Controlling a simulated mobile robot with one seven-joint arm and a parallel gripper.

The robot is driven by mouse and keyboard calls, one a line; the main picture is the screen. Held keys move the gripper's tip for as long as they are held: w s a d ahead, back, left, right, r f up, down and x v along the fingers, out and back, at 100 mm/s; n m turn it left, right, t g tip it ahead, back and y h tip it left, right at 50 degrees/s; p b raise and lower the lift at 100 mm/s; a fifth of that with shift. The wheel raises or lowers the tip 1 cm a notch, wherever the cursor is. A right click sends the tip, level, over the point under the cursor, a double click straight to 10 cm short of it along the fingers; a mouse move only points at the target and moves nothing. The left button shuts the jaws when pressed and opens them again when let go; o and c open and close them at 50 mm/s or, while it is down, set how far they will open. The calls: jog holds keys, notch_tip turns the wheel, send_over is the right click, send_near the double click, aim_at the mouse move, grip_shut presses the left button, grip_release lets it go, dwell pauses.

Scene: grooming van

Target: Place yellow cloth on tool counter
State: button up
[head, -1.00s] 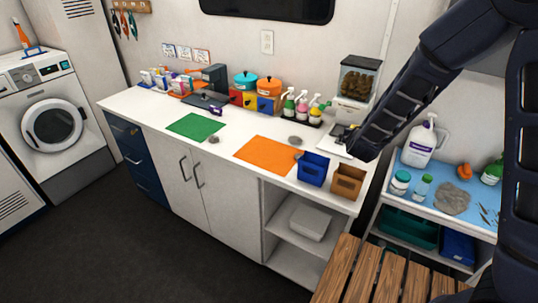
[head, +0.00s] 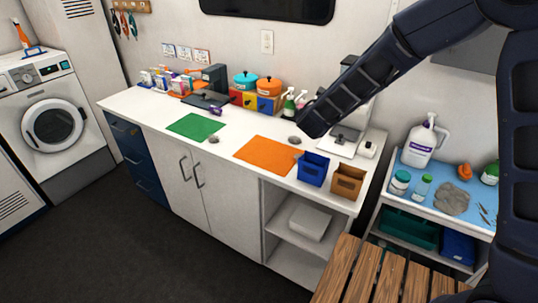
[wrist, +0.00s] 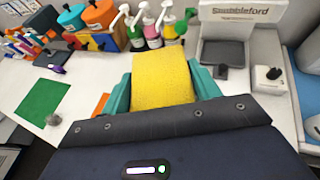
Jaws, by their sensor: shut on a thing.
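A yellow cloth (wrist: 162,82) is held between the teal fingers of my gripper (wrist: 164,88) in the wrist view. The fingers are shut on its two sides. The cloth looks like a thick, smooth block with a curved top. The white counter (head: 140,106) runs along the back wall. It also shows in the wrist view (wrist: 16,78). My gripper and the cloth are over the counter's right part. In the head view both are hidden behind my forearm. I cannot tell how high the cloth is above the counter.
An orange mat (head: 264,154), a green mat (head: 190,126), a blue bin (head: 313,171) and a brown bin (head: 348,184) are on the counter. Pump bottles (wrist: 152,30) and a scale (wrist: 226,58) stand near my gripper. A slatted wooden table (head: 375,278) is in front. The counter's left front is clear.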

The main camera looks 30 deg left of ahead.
notch_tip(320, 180, up, 2)
send_over(278, 162)
notch_tip(278, 162, down, 20)
jog(key=shift+r, duration=0.1)
dwell(0.4)
jog(key=o, duration=1)
